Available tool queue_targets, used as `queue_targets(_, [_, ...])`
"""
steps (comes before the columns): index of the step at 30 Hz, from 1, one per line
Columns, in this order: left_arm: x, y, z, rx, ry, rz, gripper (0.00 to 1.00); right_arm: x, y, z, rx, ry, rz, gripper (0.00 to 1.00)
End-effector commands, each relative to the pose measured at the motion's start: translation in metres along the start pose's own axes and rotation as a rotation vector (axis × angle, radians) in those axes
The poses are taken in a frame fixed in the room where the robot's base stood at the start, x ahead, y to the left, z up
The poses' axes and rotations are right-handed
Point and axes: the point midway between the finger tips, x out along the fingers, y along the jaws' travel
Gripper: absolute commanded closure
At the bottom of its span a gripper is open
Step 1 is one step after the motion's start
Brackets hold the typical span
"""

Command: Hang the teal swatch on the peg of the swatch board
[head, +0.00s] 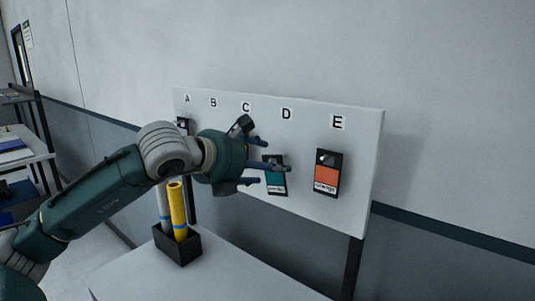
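The teal swatch (276,184) is a black-framed card with a teal field and a pale label strip. It is upright against the swatch board (355,210), below the letter D, and looks hung there. Its peg is not clearly visible. My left gripper (268,160) is just left of and in front of the swatch. Its dark blue fingers are spread apart, and one crosses the swatch's upper part. I see nothing held between them; whether that finger touches the swatch cannot be told. My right gripper is not in view.
An orange swatch (326,174) hangs under E, and another dark swatch (183,122) shows partly under A. My arm hides board space below B and C. A black holder (177,246) with yellow and white rolls stands on the white table (235,275). The table's right part is clear.

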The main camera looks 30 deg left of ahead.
Motion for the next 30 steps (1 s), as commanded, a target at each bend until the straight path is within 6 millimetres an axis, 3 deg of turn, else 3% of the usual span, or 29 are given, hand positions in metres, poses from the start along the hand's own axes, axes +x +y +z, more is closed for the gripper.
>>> queue_targets(2, [0.007, -0.001, 0.002, -0.001, 0.001, -0.001, 0.31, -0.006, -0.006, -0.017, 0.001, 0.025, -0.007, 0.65])
queue_targets(5, [0.013, 0.000, 0.001, 0.001, 0.000, 0.000, 0.31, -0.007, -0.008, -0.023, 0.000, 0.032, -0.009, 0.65])
queue_targets(14, [0.015, 0.000, -0.001, 0.002, 0.000, 0.001, 0.31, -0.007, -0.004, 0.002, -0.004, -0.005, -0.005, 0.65])
queue_targets(22, [0.015, 0.000, -0.001, 0.002, 0.000, 0.002, 0.85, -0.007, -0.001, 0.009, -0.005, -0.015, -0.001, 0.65])
queue_targets(30, [0.015, 0.001, -0.003, 0.001, 0.006, 0.005, 0.89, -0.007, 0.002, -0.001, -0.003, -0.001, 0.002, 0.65])
